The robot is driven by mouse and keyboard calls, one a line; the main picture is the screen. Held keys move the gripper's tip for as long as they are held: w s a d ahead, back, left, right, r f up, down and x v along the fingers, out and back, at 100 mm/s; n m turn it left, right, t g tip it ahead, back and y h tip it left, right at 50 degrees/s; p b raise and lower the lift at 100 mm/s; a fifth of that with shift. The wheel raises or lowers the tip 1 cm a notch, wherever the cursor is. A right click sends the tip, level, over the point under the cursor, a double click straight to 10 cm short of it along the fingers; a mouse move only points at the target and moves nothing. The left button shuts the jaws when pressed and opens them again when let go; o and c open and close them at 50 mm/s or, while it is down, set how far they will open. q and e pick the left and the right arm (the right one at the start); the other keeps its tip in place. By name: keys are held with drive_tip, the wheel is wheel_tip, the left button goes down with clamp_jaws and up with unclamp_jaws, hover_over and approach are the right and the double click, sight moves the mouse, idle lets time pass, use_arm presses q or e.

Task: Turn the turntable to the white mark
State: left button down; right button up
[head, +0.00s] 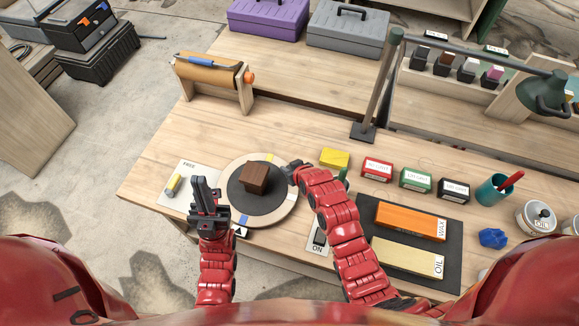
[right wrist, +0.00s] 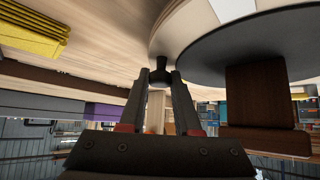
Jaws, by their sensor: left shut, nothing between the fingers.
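The turntable (head: 284,207) is a pale wooden disc with a dark round centre, and a dark brown wooden block (head: 254,178) stands on it. Its rim carries a yellow mark (head: 268,158) and a blue mark (head: 242,219). A white plate with a black triangle (head: 240,232) lies at its near edge. My right gripper (head: 291,168) is at the turntable's right rim. In the right wrist view its fingers (right wrist: 160,78) are closed around a small black knob (right wrist: 159,76) at the disc's edge. My left gripper (head: 207,184) is shut and empty, left of the turntable.
A card marked FREE with a yellow-and-white piece (head: 173,184) lies left. An ON switch (head: 318,238) sits near my right arm. A yellow block (head: 334,158), small boxes, a dark mat (head: 453,215) with WAX and OIL blocks, and a lamp (head: 363,130) stand right.

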clamp_jaws()
idle(1.0)
